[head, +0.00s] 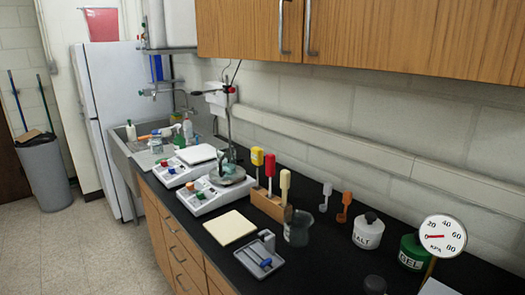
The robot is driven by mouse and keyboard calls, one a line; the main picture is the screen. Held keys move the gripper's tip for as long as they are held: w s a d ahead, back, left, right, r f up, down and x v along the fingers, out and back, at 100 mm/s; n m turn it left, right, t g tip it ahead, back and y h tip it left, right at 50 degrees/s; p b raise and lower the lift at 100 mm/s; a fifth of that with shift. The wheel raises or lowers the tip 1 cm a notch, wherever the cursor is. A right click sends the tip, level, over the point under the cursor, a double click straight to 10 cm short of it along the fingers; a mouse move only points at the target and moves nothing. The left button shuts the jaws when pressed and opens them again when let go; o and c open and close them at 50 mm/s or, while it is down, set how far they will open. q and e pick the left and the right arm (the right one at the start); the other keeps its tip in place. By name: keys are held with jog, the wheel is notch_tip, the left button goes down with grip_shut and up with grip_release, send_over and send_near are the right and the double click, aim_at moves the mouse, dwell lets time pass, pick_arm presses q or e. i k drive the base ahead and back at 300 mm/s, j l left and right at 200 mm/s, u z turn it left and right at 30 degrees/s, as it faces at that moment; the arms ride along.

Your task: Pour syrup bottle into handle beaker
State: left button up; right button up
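A grey see-through beaker (297,231) stands on the black counter in front of a wooden block; whether it has a handle is hard to tell. A white jar (368,234) with a black lid and a label that seems to read "ALT" stands to its right. A green jar (414,252) with a label like "GEL" stands further right. A dark round cap or container (374,285) shows at the bottom edge, mostly cut off. I cannot make out any label reading syrup. Neither of my grippers is in view.
A wooden block (268,204) holds upright coloured tools. A pressure dial (442,237) stands at right. Scales (215,191) and a sink are further back.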

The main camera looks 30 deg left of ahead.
aim_at(226, 160)
jog(key=j+z, duration=0.4)
jog(key=j, duration=0.35)
jog(key=j+z, duration=0.4)
jog(key=j, duration=0.9)
jog(key=k+j+z, duration=0.15)
jog(key=j, duration=1)
jog(key=k+j, duration=0.1)
jog(key=j, duration=0.8)
jog(key=k+j, duration=0.15)
jog(key=j, duration=0.3)
jog(key=i+z, duration=0.05)
